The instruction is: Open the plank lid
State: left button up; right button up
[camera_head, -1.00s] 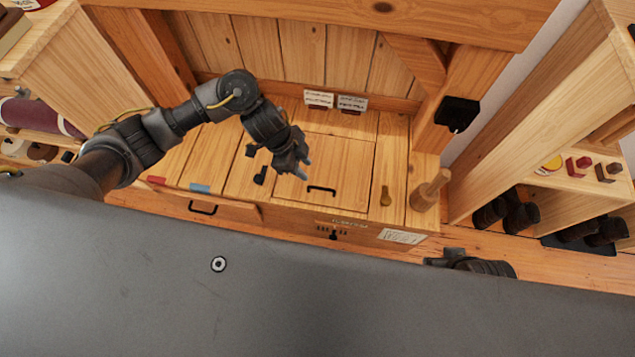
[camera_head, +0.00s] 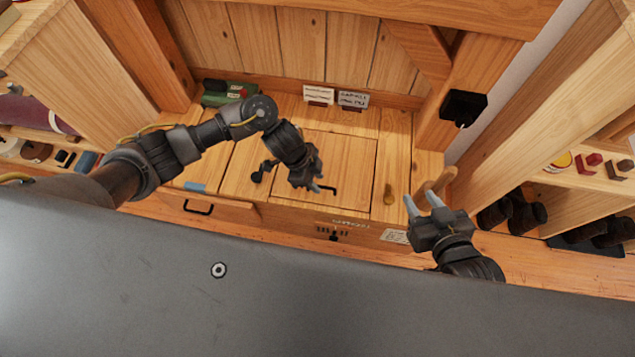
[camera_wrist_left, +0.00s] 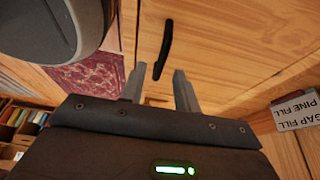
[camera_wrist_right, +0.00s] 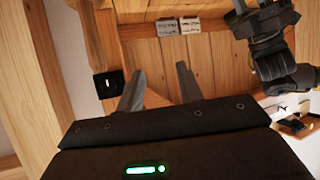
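The plank lid (camera_head: 345,160) is a square wooden panel lying flat and shut in the bench top. Its black bar handle (camera_head: 329,189) is near its front edge and also shows in the left wrist view (camera_wrist_left: 164,45). My left gripper (camera_head: 320,181) is open above the lid, close to the handle; in its wrist view the handle lies beyond the gap between the fingertips, with nothing held. A brass-coloured turn piece (camera_head: 388,196) sits right of the lid. My right gripper (camera_head: 421,200) is open and empty, raised at the bench's front right.
A wooden peg (camera_head: 441,180) stands just behind my right gripper. Two label cards (camera_head: 352,99) and a green item (camera_head: 222,93) are at the back of the bench. A drawer (camera_head: 225,211) with a black handle is front left. Shelving flanks both sides.

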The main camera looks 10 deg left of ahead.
pick_arm(q)
jog(key=shift+d+f, duration=0.25)
jog(key=shift+f, duration=0.4)
pick_arm(e)
jog(key=shift+w+a+r+t+y, duration=0.2)
jog(key=shift+a+r+t+y, duration=0.1)
jog(key=shift+a+r, duration=0.15)
jog(key=shift+w+a+r+t+y, duration=0.2)
jog(key=shift+a+r+t, duration=0.15)
jog(key=shift+r, duration=0.2)
pick_arm(q)
grip_shut()
